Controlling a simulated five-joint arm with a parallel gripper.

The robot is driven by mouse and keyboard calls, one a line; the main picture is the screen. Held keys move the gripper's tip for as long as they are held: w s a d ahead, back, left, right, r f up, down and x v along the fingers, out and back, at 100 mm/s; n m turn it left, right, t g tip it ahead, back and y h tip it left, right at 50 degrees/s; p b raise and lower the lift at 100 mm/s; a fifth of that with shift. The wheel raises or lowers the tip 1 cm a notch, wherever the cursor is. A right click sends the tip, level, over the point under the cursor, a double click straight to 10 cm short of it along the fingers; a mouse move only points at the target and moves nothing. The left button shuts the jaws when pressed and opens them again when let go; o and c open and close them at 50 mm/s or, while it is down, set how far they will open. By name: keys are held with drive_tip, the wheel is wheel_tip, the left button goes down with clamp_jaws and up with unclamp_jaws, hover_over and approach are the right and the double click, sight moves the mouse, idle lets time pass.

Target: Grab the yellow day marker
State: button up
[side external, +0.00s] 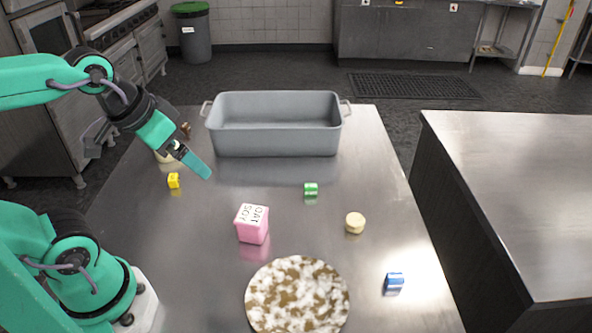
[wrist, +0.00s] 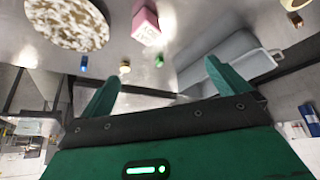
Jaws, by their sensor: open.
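The yellow day marker (side external: 174,181) is a small yellow block on the steel table, at the left in the side view. I cannot make it out surely in the wrist view. My gripper (side external: 207,175) is above the table, to the right of the yellow marker in the picture and apart from it. In the wrist view my gripper (wrist: 163,70) shows two teal fingers spread wide with nothing between them. A green marker (side external: 311,189) and a blue marker (side external: 395,281) lie farther right on the table.
A grey bin (side external: 275,150) stands at the table's back. A pink box (side external: 252,224), a cream cylinder (side external: 355,222) and a round speckled board (side external: 297,295) occupy the middle and front. A cream object (side external: 163,156) is partly hidden behind my gripper. Another counter (side external: 520,180) stands right.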

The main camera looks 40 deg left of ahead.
drive_tip(key=c, duration=0.9)
drive_tip(key=w+a+f+m+g+y, duration=0.1)
drive_tip(key=w+a+f+m+g, duration=0.1)
drive_tip(key=w+a+f, duration=0.3)
drive_tip(key=w+a+f+m+g, duration=0.1)
drive_tip(key=w+a+m, duration=0.15)
drive_tip(key=a, duration=0.45)
drive_tip(key=a+f+m+g, duration=0.1)
drive_tip(key=a+f, duration=0.2)
drive_tip(key=a, duration=0.1)
drive_tip(key=a+f+m, duration=0.1)
drive_tip(key=a+f, duration=0.2)
drive_tip(key=a, duration=0.2)
drive_tip(key=a+f+m+g+h, duration=0.1)
drive_tip(key=a+f, duration=0.3)
drive_tip(key=shift+s+a+f+g, duration=0.1)
drive_tip(key=shift+s+a+g, duration=0.05)
drive_tip(key=shift+g, duration=0.15)
drive_tip(key=shift+a+f, duration=0.25)
